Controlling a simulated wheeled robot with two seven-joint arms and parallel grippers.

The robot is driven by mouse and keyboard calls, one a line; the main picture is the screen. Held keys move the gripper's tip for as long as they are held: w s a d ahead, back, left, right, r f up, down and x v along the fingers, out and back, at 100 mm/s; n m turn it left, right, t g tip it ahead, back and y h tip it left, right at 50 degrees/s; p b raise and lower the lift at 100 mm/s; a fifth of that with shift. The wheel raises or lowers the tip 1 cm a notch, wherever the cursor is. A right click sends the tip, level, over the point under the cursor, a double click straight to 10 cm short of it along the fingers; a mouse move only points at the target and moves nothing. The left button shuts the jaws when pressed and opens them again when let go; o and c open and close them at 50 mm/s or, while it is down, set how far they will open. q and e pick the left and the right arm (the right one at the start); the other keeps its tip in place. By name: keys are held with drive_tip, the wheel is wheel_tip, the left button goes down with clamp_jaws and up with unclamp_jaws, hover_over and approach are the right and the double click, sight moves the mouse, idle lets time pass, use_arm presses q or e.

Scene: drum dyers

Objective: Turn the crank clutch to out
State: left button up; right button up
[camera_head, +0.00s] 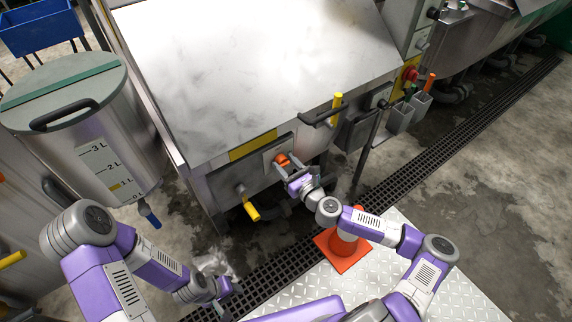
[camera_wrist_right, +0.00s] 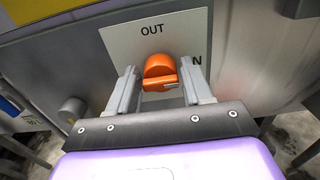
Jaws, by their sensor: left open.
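The crank clutch is an orange knob (camera_head: 282,160) on a pale plate on the front of the steel machine. In the right wrist view the knob (camera_wrist_right: 160,69) sits below the word OUT, with a partly hidden label ending in N at its right. A grey strip at its lower right side points toward that label. My right gripper (camera_head: 288,168) is open, with one finger on each side of the knob; the wrist view (camera_wrist_right: 160,85) shows gaps between fingers and knob. My left gripper (camera_head: 224,292) is open and empty, low over the floor grating, away from the machine.
A yellow-handled valve (camera_head: 251,211) sticks out left of the knob, and a yellow-gripped lever (camera_head: 336,104) stands to its right. An orange cone (camera_head: 343,250) stands below my right forearm. A lidded steel drum (camera_head: 100,150) is at left.

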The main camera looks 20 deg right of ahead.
drive_tip(key=c, duration=0.6)
drive_tip(key=shift+n, duration=0.4)
drive_tip(key=n, duration=0.3)
drive_tip(key=shift+a+n, duration=0.1)
drive_tip(key=shift+n, duration=0.3)
drive_tip(key=n+b, duration=0.1)
drive_tip(key=n, duration=0.3)
drive_tip(key=shift+f+n, duration=0.1)
drive_tip(key=shift+n, duration=0.2)
drive_tip(key=n, duration=0.4)
drive_tip(key=shift+s+a+b, duration=0.1)
drive_tip(key=shift+b, duration=0.2)
drive_tip(key=n, duration=0.4)
drive_tip(key=shift+f+n, duration=0.1)
drive_tip(key=shift+n, duration=0.2)
drive_tip(key=shift+c, duration=0.2)
